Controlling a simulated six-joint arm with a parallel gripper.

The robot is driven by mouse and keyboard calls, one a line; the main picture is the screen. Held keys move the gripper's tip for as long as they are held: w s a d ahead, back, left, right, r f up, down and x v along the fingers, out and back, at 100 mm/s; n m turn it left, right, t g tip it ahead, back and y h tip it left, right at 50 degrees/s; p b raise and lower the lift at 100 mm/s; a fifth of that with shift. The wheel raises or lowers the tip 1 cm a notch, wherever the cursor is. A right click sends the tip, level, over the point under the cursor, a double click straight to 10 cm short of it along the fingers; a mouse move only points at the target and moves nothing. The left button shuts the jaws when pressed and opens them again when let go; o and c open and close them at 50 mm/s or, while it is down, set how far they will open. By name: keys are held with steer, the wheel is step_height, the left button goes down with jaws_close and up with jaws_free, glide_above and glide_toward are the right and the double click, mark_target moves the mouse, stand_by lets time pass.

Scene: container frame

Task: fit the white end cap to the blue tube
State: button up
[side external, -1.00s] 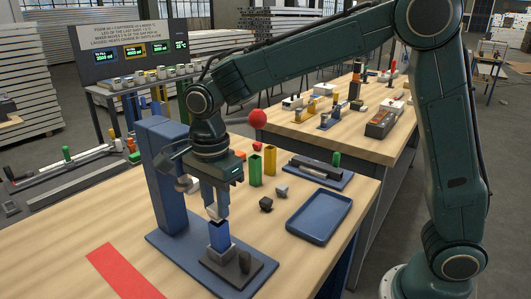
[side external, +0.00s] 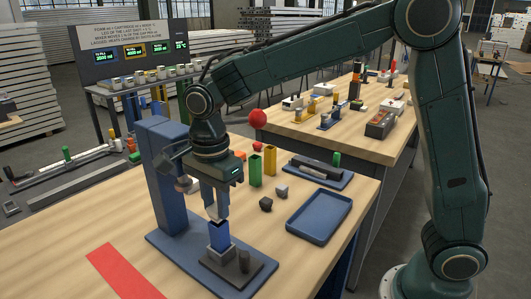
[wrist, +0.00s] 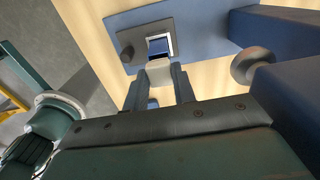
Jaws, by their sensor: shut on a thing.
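The blue tube (side external: 219,237) stands upright in a grey holder (side external: 220,253) on a blue base plate. In the wrist view the tube (wrist: 158,47) shows just beyond the fingertips, framed by the holder. My gripper (side external: 216,212) points down over the tube, shut on the white end cap (side external: 212,212). In the wrist view the cap (wrist: 159,72) sits between the two fingertips and covers part of the tube's near side. The cap is at or just above the tube's top. I cannot tell whether the two touch.
A blue column (side external: 165,175) rises close behind my gripper. A dark knob (side external: 244,262) stands beside the holder. To the right are an empty blue tray (side external: 319,218), small blocks (side external: 281,191) and green and yellow upright pieces (side external: 255,170). A red strip (side external: 124,270) marks the clear table front.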

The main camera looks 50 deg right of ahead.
steer(key=shift+f, duration=0.7)
stand_by(0.6)
steer(key=o, duration=1)
steer(key=shift+o, duration=0.4)
steer(key=o, duration=0.5)
steer(key=shift+r, duration=0.1)
steer(key=shift+r, duration=3.4)
